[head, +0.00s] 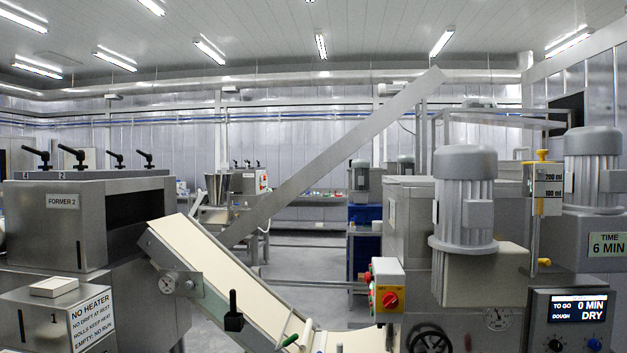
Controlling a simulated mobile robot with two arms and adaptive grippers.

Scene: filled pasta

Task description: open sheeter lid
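No part is labelled as the sheeter or its lid. A steel machine (408,220) with a grey motor (465,195), a red knob on a control box (388,290) and a black handwheel (428,340) stands right of centre. A long flat grey metal panel (335,155) slants up to the right in front of the back wall, its upper end near this machine's top; I cannot tell whether it is a lid. A black upright handle (233,312) stands beside the belt. Neither of my grippers shows in the head view.
A sloping belt with a pale sheet (225,265) runs down from the left. A steel box marked FORMER 2 (62,225) stands at left, before it a NO HEATER box (60,318). Floor shows behind the belt.

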